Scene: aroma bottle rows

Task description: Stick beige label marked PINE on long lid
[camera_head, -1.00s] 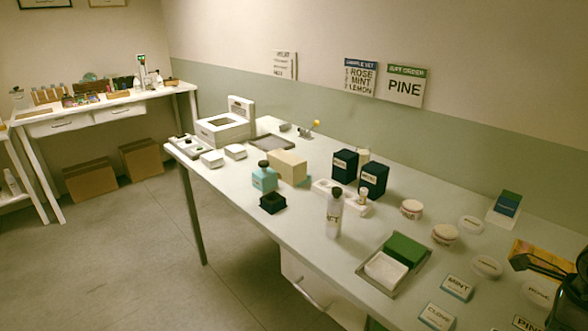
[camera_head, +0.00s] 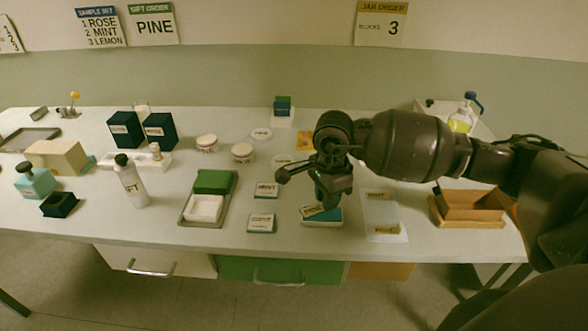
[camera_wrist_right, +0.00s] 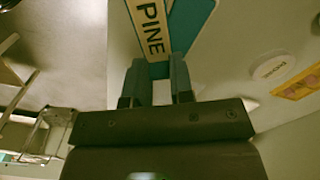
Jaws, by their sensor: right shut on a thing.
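My right gripper (camera_head: 323,204) points down at the front middle of the table. It is shut on the beige PINE label (camera_head: 311,211), over a white pad with a teal top (camera_head: 325,216). In the right wrist view, the label (camera_wrist_right: 150,28) reads PINE and lies between the fingers (camera_wrist_right: 158,78), with teal behind it. I cannot tell whether it still touches the pad. A long green lid-like piece (camera_head: 215,181) lies beside a white box (camera_head: 205,208) in a grey tray, left of the gripper. Its visible top is bare. My left gripper is not in view.
MINT (camera_head: 265,190) and CLOVE (camera_head: 261,223) label pads lie between tray and gripper. A white bottle (camera_head: 131,185) stands left of the tray. Right of the gripper are a pale sheet (camera_head: 382,218) and a wooden box (camera_head: 470,207). Round-lidded jars (camera_head: 242,153) stand behind.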

